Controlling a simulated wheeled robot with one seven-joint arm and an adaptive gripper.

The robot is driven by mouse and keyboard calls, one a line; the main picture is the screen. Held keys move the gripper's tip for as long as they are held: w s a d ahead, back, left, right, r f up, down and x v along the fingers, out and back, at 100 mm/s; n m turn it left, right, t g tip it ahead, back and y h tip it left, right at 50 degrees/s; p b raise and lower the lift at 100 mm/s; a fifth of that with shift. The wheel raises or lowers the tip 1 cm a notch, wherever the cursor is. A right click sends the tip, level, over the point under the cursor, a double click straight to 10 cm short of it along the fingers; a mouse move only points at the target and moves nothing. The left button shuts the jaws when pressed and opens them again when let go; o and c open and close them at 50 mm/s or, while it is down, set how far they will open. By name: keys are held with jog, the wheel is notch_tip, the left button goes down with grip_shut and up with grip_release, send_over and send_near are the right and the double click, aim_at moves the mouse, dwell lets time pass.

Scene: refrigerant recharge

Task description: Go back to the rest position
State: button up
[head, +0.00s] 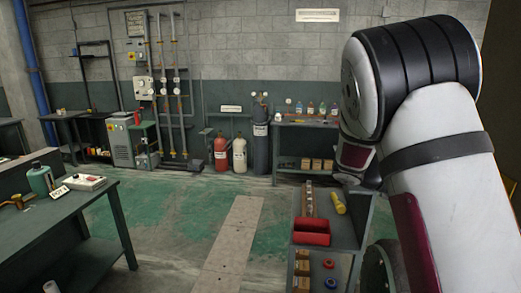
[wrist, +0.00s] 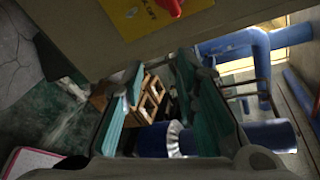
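My gripper (wrist: 158,78) shows in the wrist view with its two teal-padded fingers apart and nothing between the pads. Beyond the fingers I see wooden boxes (wrist: 150,100) and a thick blue pipe (wrist: 262,136). In the head view my white and black arm fills the right side, and its bulk hides my gripper there. The task names no object besides the rest position.
A beige panel with a yellow label (wrist: 140,14) and red handle (wrist: 172,6) is close above the fingers. A green table (head: 60,222) is at left. Open floor (head: 165,215) lies between.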

jog(key=s+a+r+m+t+y, duration=0.1)
jog(key=s+a+m+t+y, duration=0.4)
jog(key=a+m, duration=0.8)
jog(key=s+a+r+m+t+y+b, duration=0.1)
jog(key=s+a+m+t+y, duration=0.4)
jog(key=s+a+m+y, duration=0.4)
jog(key=shift+s+a+r+m, duration=0.4)
jog(key=shift+s+a+m, duration=2.1)
jog(key=shift+a+m, duration=0.1)
